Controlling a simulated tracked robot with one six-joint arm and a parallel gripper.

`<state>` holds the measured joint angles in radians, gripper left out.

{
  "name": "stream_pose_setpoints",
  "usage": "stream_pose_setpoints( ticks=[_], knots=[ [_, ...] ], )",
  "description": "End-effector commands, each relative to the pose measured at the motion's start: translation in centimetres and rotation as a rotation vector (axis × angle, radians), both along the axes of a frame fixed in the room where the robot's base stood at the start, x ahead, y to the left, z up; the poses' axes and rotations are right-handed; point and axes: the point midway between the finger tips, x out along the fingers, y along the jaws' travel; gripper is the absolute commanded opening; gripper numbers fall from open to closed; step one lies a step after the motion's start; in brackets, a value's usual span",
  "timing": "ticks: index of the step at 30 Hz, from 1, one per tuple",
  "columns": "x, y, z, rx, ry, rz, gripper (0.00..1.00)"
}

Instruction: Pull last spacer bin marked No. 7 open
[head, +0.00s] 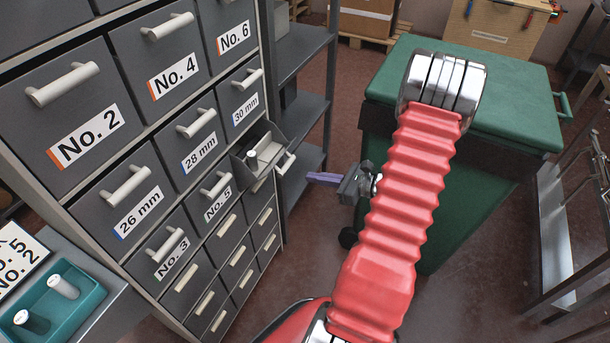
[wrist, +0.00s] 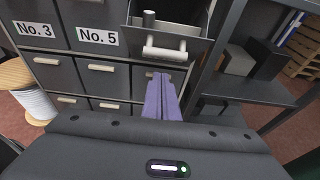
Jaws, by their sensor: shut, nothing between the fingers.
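One bin (head: 250,169) of the grey cabinet stands pulled out in the right column, below the 30 mm bin and right of No. 5. Its label is hidden, so I cannot read whether it says No. 7. A dark spacer with a pale top (head: 252,155) stands inside. The open bin (wrist: 196,44) also shows at the top of the wrist view, with its pale bar handle (wrist: 165,53) towards me. My gripper (head: 309,177), with purple fingers, is shut and empty. In the wrist view its fingertips (wrist: 161,76) appear just below the handle, apparently apart from it.
The other cabinet bins, such as No. 5 (head: 216,192), are closed. A grey shelf rack (head: 304,108) stands right of the cabinet. A green lidded container (head: 510,85) stands behind my arm. A teal tray (head: 75,300) with two cylinders lies at lower left.

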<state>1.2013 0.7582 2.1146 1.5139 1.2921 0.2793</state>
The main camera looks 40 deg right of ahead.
Motion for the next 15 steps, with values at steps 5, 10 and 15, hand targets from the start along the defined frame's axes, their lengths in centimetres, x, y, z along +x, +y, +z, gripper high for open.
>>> stream_pose_setpoints(
  ticks=[5,10,15],
  knots=[
    [-2.5,-0.9,1.0,-0.001,0.000,0.000,0.00],
    [-4.7,-1.6,1.7,0.000,0.000,0.002,0.00],
    [-5.8,-2.0,2.2,0.000,0.000,0.004,0.00]
  ],
)
